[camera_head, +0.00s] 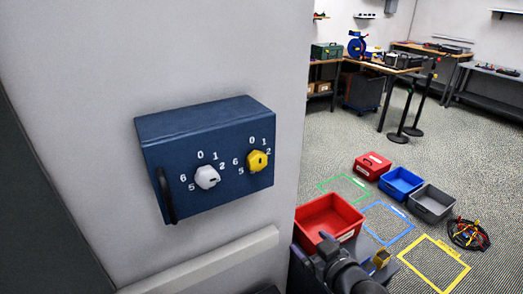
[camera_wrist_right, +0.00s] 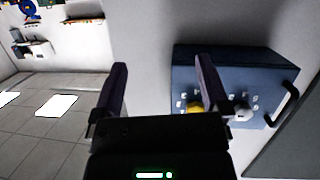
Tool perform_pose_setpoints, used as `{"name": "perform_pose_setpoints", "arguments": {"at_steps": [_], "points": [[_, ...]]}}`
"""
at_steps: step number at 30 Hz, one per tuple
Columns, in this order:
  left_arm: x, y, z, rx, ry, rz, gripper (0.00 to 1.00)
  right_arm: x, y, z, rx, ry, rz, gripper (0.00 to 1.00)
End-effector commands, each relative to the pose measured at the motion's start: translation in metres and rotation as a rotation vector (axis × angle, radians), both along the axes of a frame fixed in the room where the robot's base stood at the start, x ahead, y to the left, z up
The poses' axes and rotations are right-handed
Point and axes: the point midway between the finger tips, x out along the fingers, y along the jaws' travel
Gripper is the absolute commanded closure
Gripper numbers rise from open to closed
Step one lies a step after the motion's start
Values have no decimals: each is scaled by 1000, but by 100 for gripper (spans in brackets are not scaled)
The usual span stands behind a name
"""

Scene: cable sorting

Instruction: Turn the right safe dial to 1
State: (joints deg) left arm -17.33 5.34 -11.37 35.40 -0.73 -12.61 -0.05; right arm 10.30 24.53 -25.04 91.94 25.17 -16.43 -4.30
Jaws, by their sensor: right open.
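A dark blue safe box (camera_head: 205,160) is fixed to the wall, with a white left dial (camera_head: 207,177) and a yellow right dial (camera_head: 257,160). Numbers ring each dial; each has a dark mark toward its right side, but its exact setting is unclear. My right gripper (camera_head: 338,246) is below and right of the safe, apart from it. One finger overlaps the safe (camera_wrist_right: 240,62) there, partly covering the front near the yellow dial (camera_wrist_right: 194,107). My left gripper is not in view.
A black handle (camera_head: 166,195) sticks out at the safe's left edge. A pale ledge (camera_head: 205,262) runs along the wall below. A red bin (camera_head: 325,217) is beside my right arm; smaller bins and a cable bundle (camera_head: 468,234) lie farther right. Space before the safe is clear.

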Motion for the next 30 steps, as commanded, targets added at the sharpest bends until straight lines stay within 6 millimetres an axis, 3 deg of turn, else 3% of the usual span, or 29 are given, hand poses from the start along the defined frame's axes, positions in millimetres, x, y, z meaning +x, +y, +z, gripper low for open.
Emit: {"name": "perform_pose_setpoints", "arguments": {"at_steps": [1, 3, 6, 10, 16, 21, 30], "points": [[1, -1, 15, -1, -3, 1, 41, 5, 14, 59, 23, -94, 59, 4], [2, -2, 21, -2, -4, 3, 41, 3, 32, 114, 54, -192, 134, 4], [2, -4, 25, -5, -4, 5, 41, -4, 47, 154, 76, -267, 201, 4], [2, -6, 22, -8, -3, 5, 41, 3, 58, 162, 86, -287, 219, 4], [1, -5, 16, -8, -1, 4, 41, 44, 87, 160, 84, -285, 217, 4], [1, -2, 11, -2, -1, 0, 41, 67, 103, 159, 84, -283, 217, 4], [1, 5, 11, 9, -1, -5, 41, 74, 108, 160, 82, -282, 216, 4]]}}
